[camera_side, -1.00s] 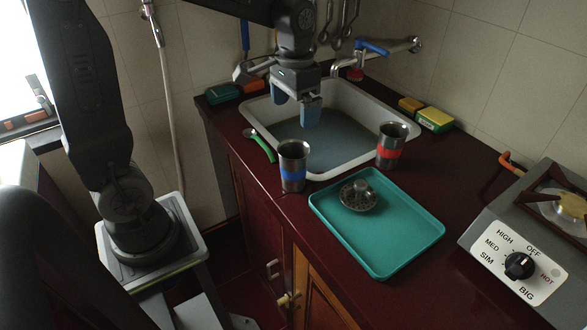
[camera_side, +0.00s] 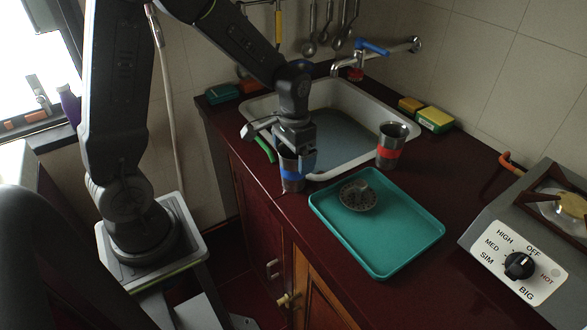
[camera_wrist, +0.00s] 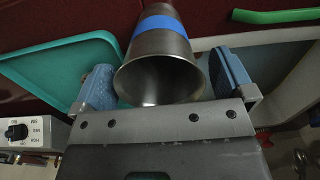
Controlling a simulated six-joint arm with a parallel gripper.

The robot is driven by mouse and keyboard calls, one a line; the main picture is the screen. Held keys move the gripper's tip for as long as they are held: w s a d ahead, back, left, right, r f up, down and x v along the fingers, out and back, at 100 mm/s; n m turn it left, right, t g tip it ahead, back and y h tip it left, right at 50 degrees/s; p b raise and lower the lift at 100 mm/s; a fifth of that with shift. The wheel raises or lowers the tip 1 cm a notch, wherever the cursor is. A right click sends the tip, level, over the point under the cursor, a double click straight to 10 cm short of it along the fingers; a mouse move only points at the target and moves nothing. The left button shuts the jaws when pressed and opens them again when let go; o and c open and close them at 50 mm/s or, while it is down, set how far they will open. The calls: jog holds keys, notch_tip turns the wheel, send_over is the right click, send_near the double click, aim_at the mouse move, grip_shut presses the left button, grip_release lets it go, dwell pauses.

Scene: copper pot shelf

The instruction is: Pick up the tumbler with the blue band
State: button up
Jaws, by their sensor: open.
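The steel tumbler with the blue band (camera_side: 291,184) stands on the dark red counter at the near left corner of the sink. In the side view its upper part is hidden behind my gripper (camera_side: 296,160). In the wrist view the tumbler (camera_wrist: 163,58) shows its open mouth and blue band between my two blue finger pads (camera_wrist: 164,84). My gripper is open, with one finger on each side of the tumbler and a gap visible beside the left finger. The tumbler with the red band (camera_side: 390,150) stands at the right near corner of the sink.
A teal tray (camera_side: 400,240) with a metal strainer (camera_side: 358,196) on it lies to the right. The white sink (camera_side: 350,92) is behind. A green-handled tool (camera_side: 264,149) lies at its left edge. Sponges (camera_side: 434,119) and a stove (camera_side: 540,240) are further right.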

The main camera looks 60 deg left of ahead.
jog(key=shift+f, duration=0.5)
jog(key=c, duration=1)
jog(key=shift+o, duration=0.2)
jog(key=shift+r, duration=0.1)
